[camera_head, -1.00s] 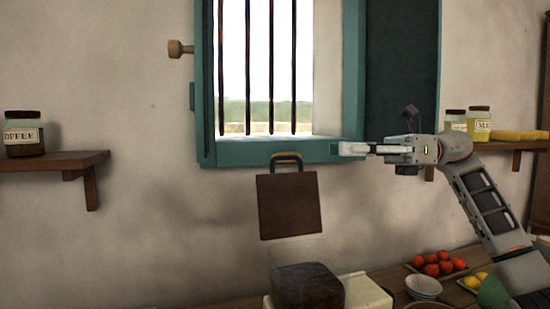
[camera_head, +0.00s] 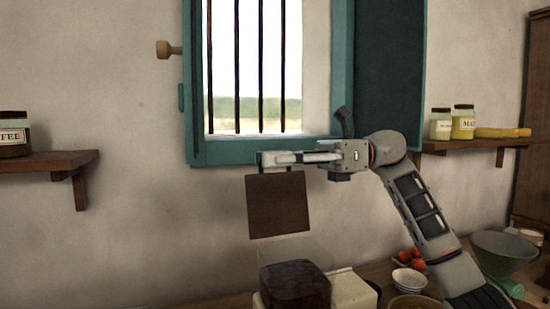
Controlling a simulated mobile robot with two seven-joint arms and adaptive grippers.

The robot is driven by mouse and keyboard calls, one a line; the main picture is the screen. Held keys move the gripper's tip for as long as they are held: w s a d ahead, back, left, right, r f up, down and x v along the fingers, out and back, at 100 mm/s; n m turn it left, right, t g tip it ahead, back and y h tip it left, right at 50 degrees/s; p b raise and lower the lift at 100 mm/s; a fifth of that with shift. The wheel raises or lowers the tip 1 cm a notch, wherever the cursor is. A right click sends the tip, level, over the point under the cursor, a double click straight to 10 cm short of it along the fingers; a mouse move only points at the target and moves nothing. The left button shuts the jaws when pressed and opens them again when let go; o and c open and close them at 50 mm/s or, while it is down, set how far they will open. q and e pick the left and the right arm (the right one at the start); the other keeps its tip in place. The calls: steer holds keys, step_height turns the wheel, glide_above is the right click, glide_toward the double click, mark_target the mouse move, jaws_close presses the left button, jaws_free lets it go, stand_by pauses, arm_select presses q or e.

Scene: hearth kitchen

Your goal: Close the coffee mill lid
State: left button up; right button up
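The coffee mill's brown square lid (camera_head: 278,206) stands upright, open, above the mill. Below it is a clear hopper (camera_head: 289,250) with a dark brown mass (camera_head: 296,284) inside, beside a cream-coloured body (camera_head: 352,291). The bottom of the mill is cut off by the frame. My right gripper (camera_head: 266,159) reaches in from the right, its fingers pointing left across the lid's top edge and covering its handle. I cannot tell whether it touches the lid, or whether its fingers are apart. My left gripper is not in view.
A barred window with a teal frame (camera_head: 225,153) is behind the gripper. Wall shelves with jars stand left (camera_head: 50,163) and right (camera_head: 470,145). Right of the mill are a white bowl (camera_head: 409,280), red fruit (camera_head: 408,258) and a grey bowl (camera_head: 503,250).

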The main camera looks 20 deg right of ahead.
jaws_close()
steer(key=shift+s, duration=0.1)
